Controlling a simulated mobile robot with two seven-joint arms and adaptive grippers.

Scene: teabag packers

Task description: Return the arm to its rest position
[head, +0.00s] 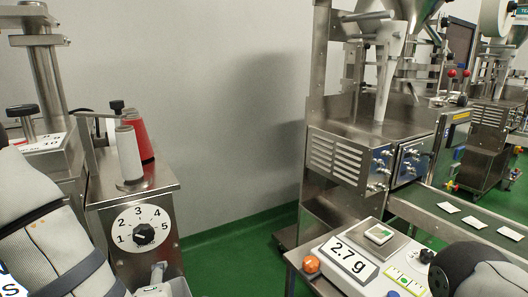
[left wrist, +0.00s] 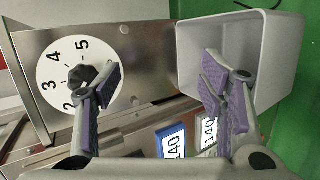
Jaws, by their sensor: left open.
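My left arm (head: 45,235) comes in from the lower left in the head view, in front of the steel dial cabinet. In the left wrist view, my left gripper (left wrist: 162,80) is open, its two purple-padded fingers wide apart with nothing between them. One finger overlaps the black knob (left wrist: 82,76) of the dial in the picture; the other overlaps the grey bin (left wrist: 285,60). I cannot tell whether either finger touches. Part of my right arm (head: 478,268) shows at the lower right of the head view; its gripper is out of frame.
The dial cabinet (head: 162,262) carries white and red spools (head: 143,142). A scale (head: 386,249) stands on a bench at the right, its sign (head: 350,257) reading 2.7 g. White packets (head: 477,222) lie on a conveyor behind it. Green floor (head: 235,262) shows between the machines.

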